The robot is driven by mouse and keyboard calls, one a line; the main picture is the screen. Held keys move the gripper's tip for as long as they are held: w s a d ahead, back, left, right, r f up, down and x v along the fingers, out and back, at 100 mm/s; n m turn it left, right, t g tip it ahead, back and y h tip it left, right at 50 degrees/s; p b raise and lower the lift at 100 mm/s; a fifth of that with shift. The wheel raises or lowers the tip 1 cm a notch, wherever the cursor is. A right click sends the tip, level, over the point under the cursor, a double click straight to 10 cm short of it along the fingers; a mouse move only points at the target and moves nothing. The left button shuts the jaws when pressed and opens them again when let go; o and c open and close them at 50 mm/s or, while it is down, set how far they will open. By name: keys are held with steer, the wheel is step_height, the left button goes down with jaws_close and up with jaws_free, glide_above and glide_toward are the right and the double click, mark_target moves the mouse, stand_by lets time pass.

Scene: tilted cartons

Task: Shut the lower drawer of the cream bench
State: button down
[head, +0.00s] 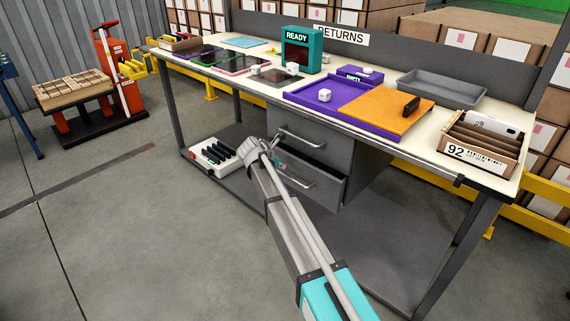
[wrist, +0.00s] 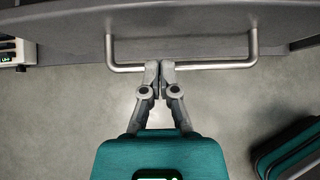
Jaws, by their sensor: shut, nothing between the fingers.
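The cream-topped bench (head: 262,88) has a grey two-drawer unit under it. The lower drawer (head: 325,190) stands partly out, with a dark opening above its front. The upper drawer (head: 318,150) looks closed. In the wrist view a metal bar handle (wrist: 215,66) runs across in front of a grey drawer front (wrist: 185,22). My gripper (wrist: 160,66) is shut and empty, its fingertips at the middle of that bar. I cannot tell whether they touch it. In the head view my gripper (head: 276,142) is partly hidden by my wrist at the drawers' left side.
A white box with dark slots (head: 214,158) sits on the bench's lower shelf (head: 350,235), left of the drawers. Bench legs stand at both ends. The floor (head: 150,230) left of my arm is clear. An orange pallet truck (head: 118,75) stands at the back left.

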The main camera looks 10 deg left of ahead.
mark_target(293, 159)
steer(key=p+v, duration=0.7)
steer(key=v, duration=0.3)
steer(key=shift+s, duration=0.15)
stand_by(0.4)
step_height(293, 159, down, 7)
steer(key=s+t+h+b, duration=0.3)
steer(key=t+b, duration=0.5)
steer(key=b, duration=1.2)
steer(key=shift+a+h, duration=0.45)
steer(key=shift+h, duration=0.25)
steer(key=shift+w, duration=0.1)
steer(key=x, duration=1.4)
steer(key=shift+f, duration=0.1)
